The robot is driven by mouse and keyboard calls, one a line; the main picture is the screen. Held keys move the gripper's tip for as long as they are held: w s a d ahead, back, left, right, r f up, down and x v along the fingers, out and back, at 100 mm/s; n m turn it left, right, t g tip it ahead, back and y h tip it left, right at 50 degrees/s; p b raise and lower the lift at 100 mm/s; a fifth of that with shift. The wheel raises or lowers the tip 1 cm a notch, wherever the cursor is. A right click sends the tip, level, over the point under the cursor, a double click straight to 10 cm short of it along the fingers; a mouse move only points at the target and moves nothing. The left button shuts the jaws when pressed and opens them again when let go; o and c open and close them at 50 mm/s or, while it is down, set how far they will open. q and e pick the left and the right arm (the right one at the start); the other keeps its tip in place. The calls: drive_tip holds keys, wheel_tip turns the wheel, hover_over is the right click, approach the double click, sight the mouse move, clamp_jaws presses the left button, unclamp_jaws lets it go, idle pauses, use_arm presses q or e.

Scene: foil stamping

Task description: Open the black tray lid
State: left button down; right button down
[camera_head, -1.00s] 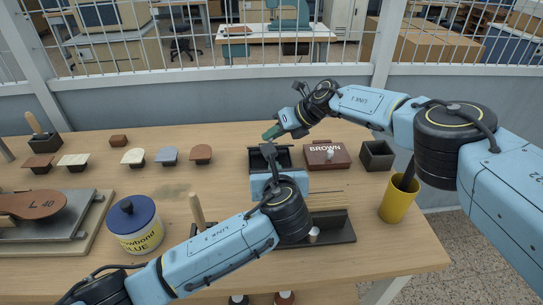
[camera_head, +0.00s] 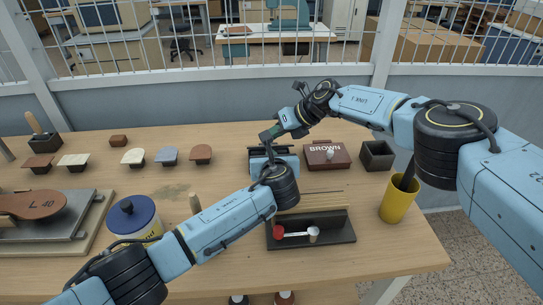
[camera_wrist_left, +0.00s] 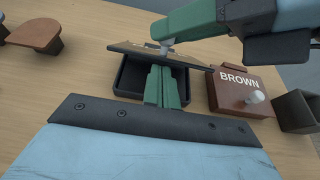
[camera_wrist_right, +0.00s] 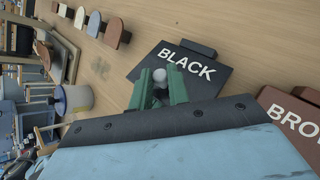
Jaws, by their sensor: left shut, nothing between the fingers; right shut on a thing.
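The black tray (camera_wrist_left: 131,80) is an open dark box in the left wrist view. Its lid (camera_wrist_right: 198,63), marked BLACK, is raised and tilted over the tray's far side. My right gripper (camera_wrist_right: 163,76) is shut on the lid's pale knob (camera_wrist_right: 172,77); the left wrist view also shows the knob (camera_wrist_left: 166,46). My left gripper (camera_wrist_left: 167,70) is shut and empty, its fingertips over the tray close to the lid's edge; I cannot tell whether they touch. In the head view my left gripper and arm hide most of the tray.
The closed brown tray (camera_head: 327,154) stands close on the right, with an open dark box (camera_head: 377,155) beyond it. A yellow cup (camera_head: 398,202) stands at front right. A black holder (camera_head: 325,232) lies in front. A blue-lidded tin (camera_head: 133,215) stands left. Several small stamps line the back left.

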use_arm(q)
drive_tip(key=shift+w+r, duration=0.5)
drive_tip(key=shift+r, duration=0.35)
use_arm(e)
drive_tip(key=shift+a+f, duration=0.1)
drive_tip(key=c, duration=1.3)
unclamp_jaws()
drive_tip(key=shift+c, duration=0.2)
drive_tip(key=shift+s, duration=0.1)
